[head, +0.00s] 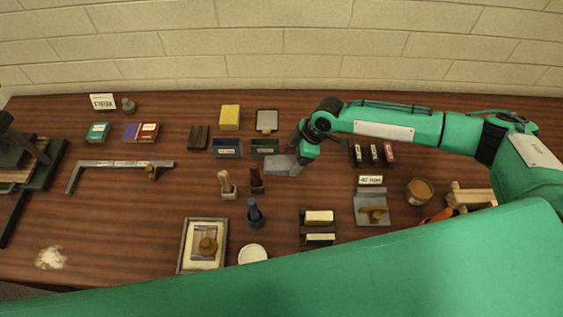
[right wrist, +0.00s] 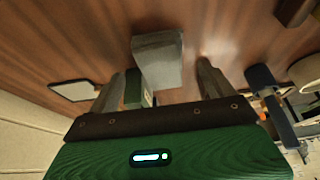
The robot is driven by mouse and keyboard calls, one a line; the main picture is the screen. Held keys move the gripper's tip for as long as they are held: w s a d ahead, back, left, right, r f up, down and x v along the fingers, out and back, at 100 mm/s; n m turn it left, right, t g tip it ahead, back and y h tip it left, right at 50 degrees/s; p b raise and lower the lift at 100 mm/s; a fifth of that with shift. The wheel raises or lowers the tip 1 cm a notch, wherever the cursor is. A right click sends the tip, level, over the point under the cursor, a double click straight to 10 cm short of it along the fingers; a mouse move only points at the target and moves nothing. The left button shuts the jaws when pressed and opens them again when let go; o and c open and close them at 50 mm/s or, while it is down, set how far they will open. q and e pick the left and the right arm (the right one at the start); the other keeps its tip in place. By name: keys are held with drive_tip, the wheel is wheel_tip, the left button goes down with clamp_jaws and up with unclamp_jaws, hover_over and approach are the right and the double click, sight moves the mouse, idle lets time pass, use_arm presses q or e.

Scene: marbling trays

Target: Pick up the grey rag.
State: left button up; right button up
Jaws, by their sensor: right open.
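The grey rag (head: 280,166) shows in the head view as a flat grey piece on the wooden table, just left of my right gripper (head: 300,158), which partly covers its right end. In the right wrist view a grey block-like shape, apparently the rag (right wrist: 158,62), lies between and beyond the two fingers of my right gripper (right wrist: 160,85). The fingers are apart, with room on both sides of it. I cannot tell how far above the table the fingertips are. My left gripper is not in view.
A green box (head: 265,142) and a blue-grey box (head: 227,143) stand just behind the rag. Brown-handled (head: 257,187) and blue-handled (head: 255,217) tools stand in front. A framed tray (head: 182,256) lies nearer me. Table left of the rag is partly clear.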

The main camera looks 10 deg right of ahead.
sight(289, 163)
drive_tip(key=p+x, duration=0.1)
drive_tip(key=x, duration=0.2)
drive_tip(key=shift+a+f, duration=0.1)
drive_tip(key=shift+a, duration=0.05)
drive_tip(key=shift+f, duration=0.3)
drive_tip(key=shift+c, duration=0.3)
drive_tip(key=c, duration=1)
drive_tip(key=shift+r, duration=0.1)
drive_tip(key=shift+r, duration=0.6)
wheel_tip(289, 163, up, 19)
drive_tip(key=b, duration=0.5)
drive_tip(key=shift+f, duration=0.15)
